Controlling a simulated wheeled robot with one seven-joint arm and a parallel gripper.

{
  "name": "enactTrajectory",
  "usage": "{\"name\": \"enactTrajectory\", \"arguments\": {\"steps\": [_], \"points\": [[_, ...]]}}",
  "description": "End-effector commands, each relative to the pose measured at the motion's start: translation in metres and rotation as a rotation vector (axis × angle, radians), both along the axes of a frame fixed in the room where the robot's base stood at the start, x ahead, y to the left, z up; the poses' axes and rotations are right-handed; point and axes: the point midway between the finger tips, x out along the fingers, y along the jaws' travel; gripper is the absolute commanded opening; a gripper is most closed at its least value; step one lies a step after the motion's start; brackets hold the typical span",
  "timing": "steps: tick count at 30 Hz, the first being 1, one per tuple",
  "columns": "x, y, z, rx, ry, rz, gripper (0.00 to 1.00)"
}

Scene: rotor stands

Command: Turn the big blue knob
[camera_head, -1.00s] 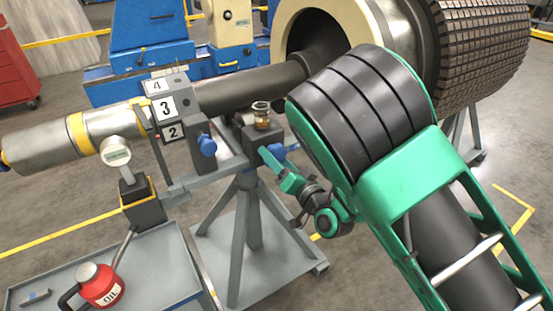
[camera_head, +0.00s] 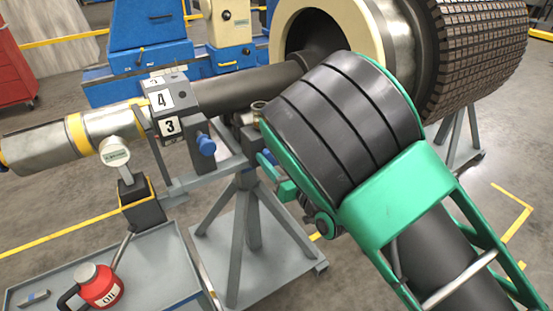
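Another blue knob, on the stand's dark head under the shaft, is almost wholly hidden behind my arm. I cannot tell for sure which is the bigger. My gripper (camera_head: 271,176) has green fingers at the right of the stand's head, close to the hidden knob and apart from the one on the numbered block. My arm covers much of it, so its opening and any contact cannot be made out.
The long shaft (camera_head: 240,90) runs above the stand (camera_head: 243,225). A dial gauge (camera_head: 115,153) stands left of the numbered block. A red oil can (camera_head: 99,286) rests on the grey cart (camera_head: 160,262). Open floor lies at lower right.

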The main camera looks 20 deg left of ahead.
Motion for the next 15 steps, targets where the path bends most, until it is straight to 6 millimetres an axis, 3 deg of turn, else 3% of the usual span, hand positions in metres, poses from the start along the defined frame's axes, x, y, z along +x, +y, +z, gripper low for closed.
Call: {"name": "enactTrajectory", "arguments": {"steps": [10,11,12,13,15], "points": [[0.0034,-0.0062,-0.0048,-0.015,0.001,-0.011,0.33],[0.0035,-0.0063,-0.0049,-0.015,0.001,-0.011,0.57],[0.0033,-0.006,-0.0047,-0.015,0.001,-0.01,0.67],[0.0032,-0.0056,-0.0044,-0.015,0.001,-0.01,0.74],[0.0024,-0.0044,-0.0037,-0.011,0.001,-0.007,0.74]]}}
